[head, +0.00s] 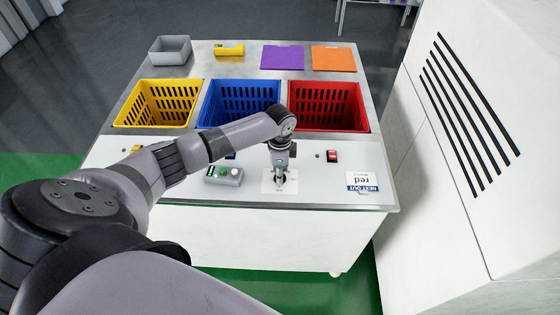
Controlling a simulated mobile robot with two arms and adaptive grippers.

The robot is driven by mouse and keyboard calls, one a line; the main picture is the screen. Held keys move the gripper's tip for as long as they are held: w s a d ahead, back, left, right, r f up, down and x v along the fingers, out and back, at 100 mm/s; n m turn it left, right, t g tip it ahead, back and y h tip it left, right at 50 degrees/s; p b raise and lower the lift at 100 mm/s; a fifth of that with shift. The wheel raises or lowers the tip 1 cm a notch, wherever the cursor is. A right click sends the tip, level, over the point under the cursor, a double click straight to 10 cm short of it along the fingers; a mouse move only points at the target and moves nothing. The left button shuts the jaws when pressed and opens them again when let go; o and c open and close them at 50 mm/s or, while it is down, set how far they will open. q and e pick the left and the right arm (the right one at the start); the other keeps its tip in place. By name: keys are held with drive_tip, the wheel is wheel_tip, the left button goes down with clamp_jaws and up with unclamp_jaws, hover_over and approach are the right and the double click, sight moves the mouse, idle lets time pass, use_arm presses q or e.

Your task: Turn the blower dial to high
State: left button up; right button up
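My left arm reaches in from the left over the white-fronted workstation. Its gripper (280,181) points down at a small white plate (268,185) on the front panel. The blower dial cannot be made out; if it is on this plate, my gripper hides it. The fingers are small and dark here, so I cannot tell whether they are open or shut, or touching anything. My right gripper is not in view.
A grey box with a green button (224,175) sits left of the plate. Yellow (155,118), blue (210,112) and red (330,120) crates stand behind. A white cabinet (480,130) stands right.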

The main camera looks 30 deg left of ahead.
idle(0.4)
use_arm(q)
drive_tip(key=o, duration=1.2)
drive_tip(key=shift+c, duration=0.2)
drive_tip(key=shift+r, duration=0.15)
wheel_tip(320, 180, up, 12)
